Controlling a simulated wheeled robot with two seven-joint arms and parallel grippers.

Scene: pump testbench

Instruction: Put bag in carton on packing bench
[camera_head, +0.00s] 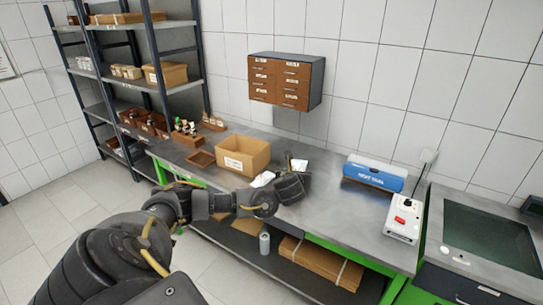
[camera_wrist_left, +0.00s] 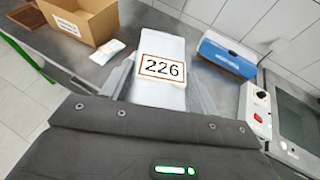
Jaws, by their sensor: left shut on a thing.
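A white bag labelled 226 (camera_wrist_left: 158,88) is between the fingers of my left gripper (camera_wrist_left: 160,95), which is shut on it. In the head view my left gripper (camera_head: 298,174) is above the bench, right of the open carton (camera_head: 254,164), and mostly hides the held bag. The carton is brown with a white label on its front and also shows at the upper left of the wrist view (camera_wrist_left: 98,24). A second white bag (camera_head: 262,179) lies on the bench by the carton's front right corner; it also shows in the wrist view (camera_wrist_left: 107,52). My right gripper is out of view.
The grey packing bench (camera_head: 340,215) is clear in front of the blue sealer (camera_head: 374,174). A white box with a red switch (camera_head: 403,219) stands further right. A brown tray (camera_head: 201,158) and bottles (camera_head: 186,133) are left of the carton. Drawers (camera_head: 286,79) hang above.

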